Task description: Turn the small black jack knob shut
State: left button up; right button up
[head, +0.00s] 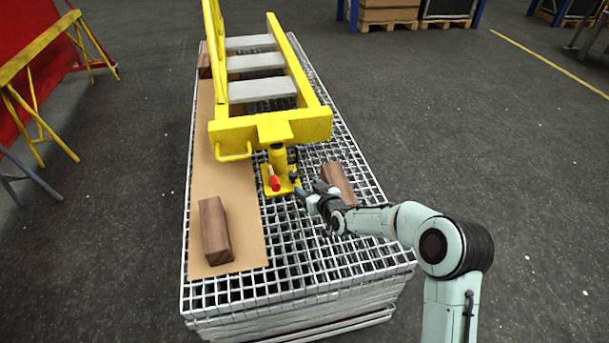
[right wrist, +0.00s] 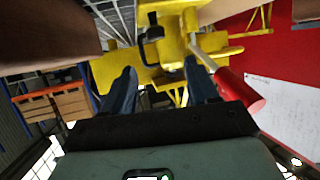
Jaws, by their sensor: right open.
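The yellow jack (head: 278,160) stands upright on its base plate (head: 268,191) on the grating, under the end beam of the yellow boom (head: 228,131). Its handle has a red grip (head: 274,183), which shows large in the right wrist view (right wrist: 240,90). A small black part on the jack (head: 292,154) also shows in the right wrist view (right wrist: 152,36); I cannot tell for sure that it is the knob. My right gripper (head: 305,192) is low, just right of the jack base. Its two fingers (right wrist: 159,88) are apart with nothing between them, short of the black part.
A wooden block (head: 338,182) lies close behind my right gripper. Another block (head: 215,230) lies on the brown sheet (head: 238,190) at front left. The grating (head: 295,262) is clear in front of the jack. A yellow trestle (head: 38,92) stands far left.

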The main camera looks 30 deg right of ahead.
jog(key=b, duration=0.2)
send_near(295, 175)
jog(key=x, duration=0.3)
jog(key=shift+w+f, duration=0.25)
jog(key=shift+w, duration=0.05)
jog(key=b+x, duration=0.1)
jog(key=x, duration=0.4)
jog(key=shift+w+a+f, duration=0.1)
jog(key=shift+w, duration=0.25)
pick_arm(q)
notch_tip(295, 175, down, 6)
jog(key=s+a+g, duration=0.1)
jog(key=a, duration=0.1)
jog(key=shift+s+y+b, duration=0.2)
jog(key=shift+y+b, duration=0.1)
jog(key=shift+b, duration=0.1)
pick_arm(e)
jog(key=shift+w+f, duration=0.1)
jog(key=shift+w, duration=0.4)
pick_arm(q)
jog(key=shift+a+r, duration=0.1)
jog(key=shift+r, duration=0.05)
